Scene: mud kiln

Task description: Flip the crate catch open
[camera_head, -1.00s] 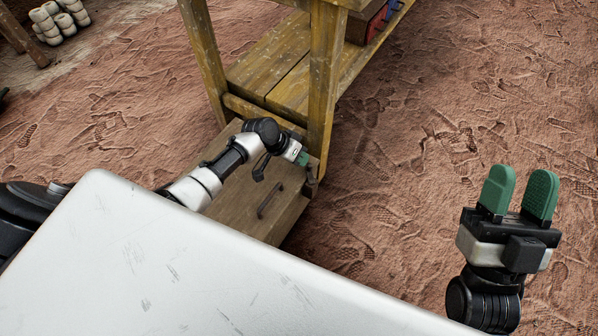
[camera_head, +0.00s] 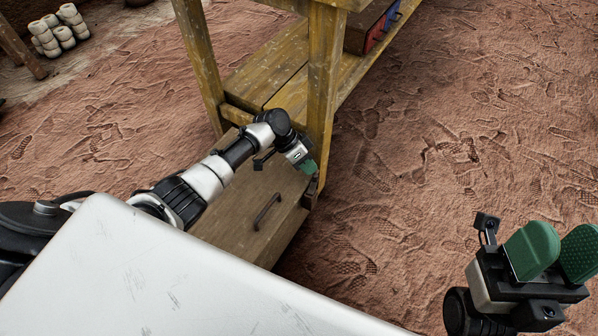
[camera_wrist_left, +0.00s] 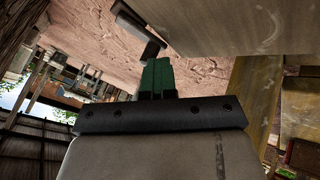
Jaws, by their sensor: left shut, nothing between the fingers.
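The wooden crate (camera_head: 232,216), with a dark bar handle (camera_head: 267,212) on its top, stands on the ground by the yellow bench. The dark metal catch (camera_head: 309,193) is at its right edge. In the left wrist view the catch (camera_wrist_left: 138,30) sticks out beside the crate's wood (camera_wrist_left: 230,25). My left gripper (camera_head: 309,168) is shut and empty, its green fingertips close to the catch. The wrist view shows these fingertips (camera_wrist_left: 158,64) just below the catch; I cannot tell whether they touch it. My right gripper (camera_head: 558,238) is open and empty at the lower right, far from the crate.
The yellow wooden bench (camera_head: 325,95) has a leg right behind my left gripper. A red and blue box (camera_head: 376,30) sits on its lower shelf. My own pale body surface fills the lower left. The footprinted ground right of the crate is free.

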